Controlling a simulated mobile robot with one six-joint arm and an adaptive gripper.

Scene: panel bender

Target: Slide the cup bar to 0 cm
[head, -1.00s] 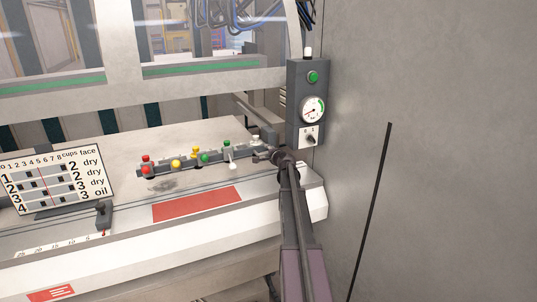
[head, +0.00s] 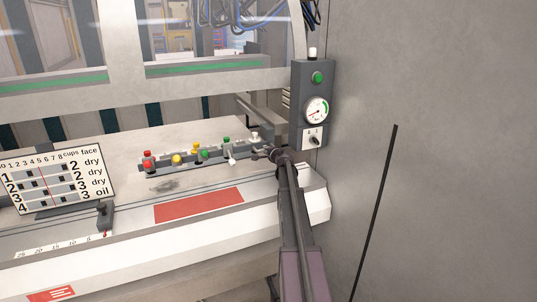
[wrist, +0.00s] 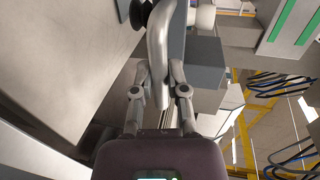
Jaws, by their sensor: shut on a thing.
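The grey bar with red, yellow, green and white fittings (head: 190,158), which appears to be the cup bar, lies across the light worktable in the head view. My gripper (head: 262,154) is at its right end, with my arm reaching in from below. In the wrist view my gripper (wrist: 160,72) is shut on a pale grey rounded piece (wrist: 160,38), apparently a handle at the bar's end. A black round part shows beside it. A scale (head: 45,249) with numerals lies at the front left, near a dark block (head: 104,214) with a red pointer. The bar's exact reading cannot be told.
A sign board (head: 55,180) stands at the left and a red plate (head: 199,205) lies on the table. A control box (head: 315,103) with gauge and switch stands just beyond my gripper. A grey wall (head: 450,150) fills the right side.

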